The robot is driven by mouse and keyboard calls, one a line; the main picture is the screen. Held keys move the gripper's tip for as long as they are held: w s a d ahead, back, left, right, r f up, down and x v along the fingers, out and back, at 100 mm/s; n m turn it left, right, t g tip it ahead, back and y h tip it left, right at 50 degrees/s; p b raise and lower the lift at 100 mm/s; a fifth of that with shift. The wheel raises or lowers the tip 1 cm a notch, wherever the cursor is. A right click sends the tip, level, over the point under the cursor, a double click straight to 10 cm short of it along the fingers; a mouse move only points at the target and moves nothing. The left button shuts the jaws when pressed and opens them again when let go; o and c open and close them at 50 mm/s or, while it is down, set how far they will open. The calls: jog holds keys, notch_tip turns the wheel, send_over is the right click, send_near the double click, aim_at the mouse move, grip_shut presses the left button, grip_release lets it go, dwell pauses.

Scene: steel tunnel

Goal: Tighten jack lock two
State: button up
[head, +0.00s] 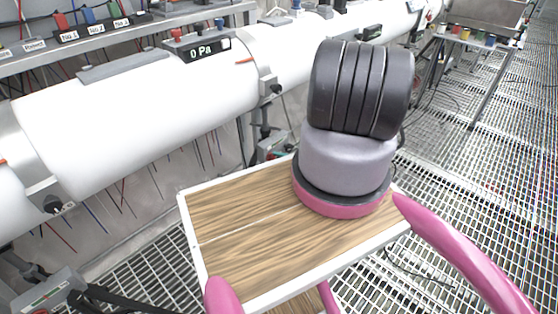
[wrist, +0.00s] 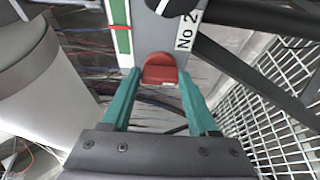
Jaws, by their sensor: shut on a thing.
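In the wrist view, my gripper (wrist: 157,82) has its two green fingers on either side of a red lock piece (wrist: 160,68). The fingers are shut on this red piece. It sits at the lower end of a grey jack part (wrist: 153,35) with a green and white strip. A white "No 2" label (wrist: 187,30) is beside it. The gripper does not clearly show in the head view. There, a grey jack part with a green strip (head: 48,290) is at the lower left, its number not readable.
Black bars (wrist: 255,60) run close to the right of the gripper. A white pipe (wrist: 30,70) is at its left. In the head view, the long white pipe (head: 140,110) carries a "0 Pa" gauge (head: 208,50). Metal grating (head: 470,170) covers the floor.

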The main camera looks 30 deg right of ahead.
jog(key=o, duration=1.4)
jog(key=shift+d, duration=0.1)
jog(key=v, duration=1)
jog(key=shift+s+d, duration=0.25)
jog(key=shift+s, duration=0.05)
